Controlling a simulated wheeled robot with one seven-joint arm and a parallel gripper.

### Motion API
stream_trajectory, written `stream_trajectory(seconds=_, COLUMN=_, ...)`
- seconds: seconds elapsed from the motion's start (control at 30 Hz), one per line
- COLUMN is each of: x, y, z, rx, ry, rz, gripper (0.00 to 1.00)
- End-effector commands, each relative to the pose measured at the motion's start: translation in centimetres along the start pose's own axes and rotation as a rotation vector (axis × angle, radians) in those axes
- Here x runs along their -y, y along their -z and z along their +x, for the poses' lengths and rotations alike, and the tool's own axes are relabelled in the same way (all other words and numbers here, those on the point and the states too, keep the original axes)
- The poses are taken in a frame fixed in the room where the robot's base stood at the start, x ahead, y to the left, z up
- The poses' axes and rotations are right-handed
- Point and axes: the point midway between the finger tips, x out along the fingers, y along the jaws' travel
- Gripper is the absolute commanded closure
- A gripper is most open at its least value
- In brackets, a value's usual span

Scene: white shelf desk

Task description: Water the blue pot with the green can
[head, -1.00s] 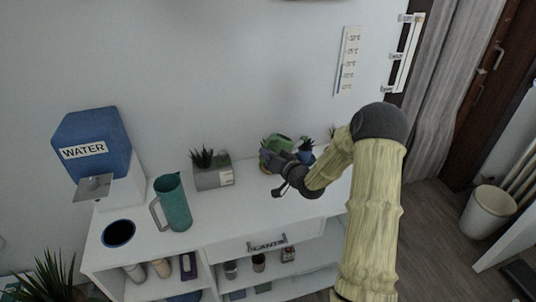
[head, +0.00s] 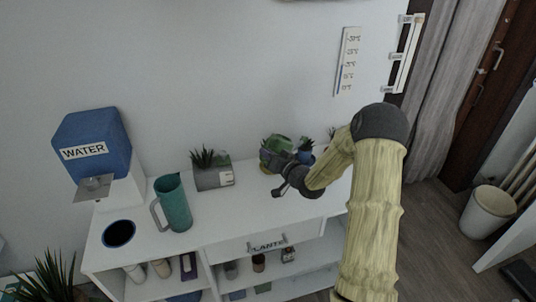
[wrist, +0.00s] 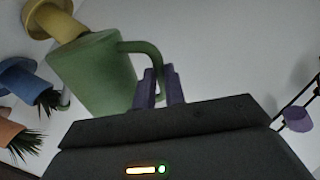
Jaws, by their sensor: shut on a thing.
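The green can (wrist: 95,72) is in the wrist view, its curved handle between the purple fingers of my gripper (wrist: 160,88). My gripper is shut on that handle. In the head view the green can (head: 281,142) is partly hidden behind my gripper (head: 284,163), above the desk's back. The blue pot (wrist: 20,78), with a spiky plant, lies left of the can in the wrist view. In the head view the blue pot (head: 305,155) is just right of the can, partly covered.
An orange pot (wrist: 8,134) with a plant is near the blue pot. On the white desk (head: 240,213) stand a teal pitcher (head: 175,205), a grey planter (head: 213,178) and a blue water dispenser (head: 95,150). A dark round opening (head: 118,233) is at left. The desk's middle front is clear.

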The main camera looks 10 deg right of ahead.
Motion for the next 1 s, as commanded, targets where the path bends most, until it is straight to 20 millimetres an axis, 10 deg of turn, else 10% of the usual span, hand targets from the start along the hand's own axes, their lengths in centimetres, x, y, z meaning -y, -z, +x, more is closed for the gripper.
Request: stream_trajectory(seconds=1.0, x=-0.1, y=-0.8, z=0.0, rx=-0.011, ry=0.002, rz=-0.038, gripper=1.00)
